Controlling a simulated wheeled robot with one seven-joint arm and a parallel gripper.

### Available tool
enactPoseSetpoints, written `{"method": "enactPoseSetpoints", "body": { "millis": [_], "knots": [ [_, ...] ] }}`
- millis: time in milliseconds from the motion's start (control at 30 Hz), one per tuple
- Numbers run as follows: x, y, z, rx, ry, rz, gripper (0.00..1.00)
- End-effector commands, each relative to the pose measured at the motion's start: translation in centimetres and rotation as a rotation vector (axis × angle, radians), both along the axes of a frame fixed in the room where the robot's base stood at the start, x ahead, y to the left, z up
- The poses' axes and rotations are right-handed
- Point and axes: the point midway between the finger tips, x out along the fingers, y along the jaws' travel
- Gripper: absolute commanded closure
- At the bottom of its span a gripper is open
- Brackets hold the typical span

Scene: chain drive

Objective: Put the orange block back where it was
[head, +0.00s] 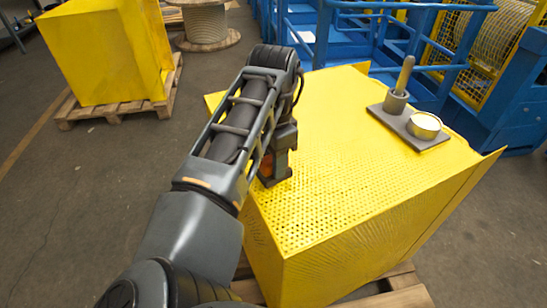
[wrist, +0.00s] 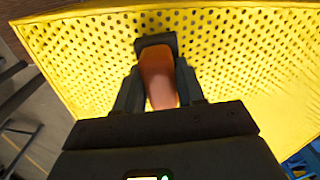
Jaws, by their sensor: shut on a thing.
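The orange block (wrist: 157,76) shows between the two dark fingers of my gripper (wrist: 158,88) in the wrist view. The fingers are shut on its sides. A dark piece (wrist: 155,41) shows at the block's far end; I cannot tell whether it is separate from the block. In the head view only a small bit of the orange block (head: 267,166) shows, mostly hidden by my arm. My gripper (head: 272,174) is low over the left part of the perforated yellow top (head: 340,120). I cannot tell whether the block touches that top.
A grey plate (head: 401,124) at the far right of the yellow top carries a grey cup (head: 396,103) with a wooden handle (head: 405,74) and a round tin (head: 425,126). The middle of the top is clear. Blue railings (head: 323,35) stand behind.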

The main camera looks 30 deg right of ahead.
Motion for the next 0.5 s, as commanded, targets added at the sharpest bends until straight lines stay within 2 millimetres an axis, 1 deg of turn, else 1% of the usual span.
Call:
{"method": "enactPoseSetpoints", "body": {
  "millis": [267,300,500],
  "knots": [
    [-0.01,-0.04,-0.34,-0.001,0.001,0.0,0.9],
    [-0.01,-0.02,-0.25,0.0,0.001,0.0,0.58],
    [-0.01,-0.02,-0.26,0.0,0.001,0.0,0.39]
  ]
}}
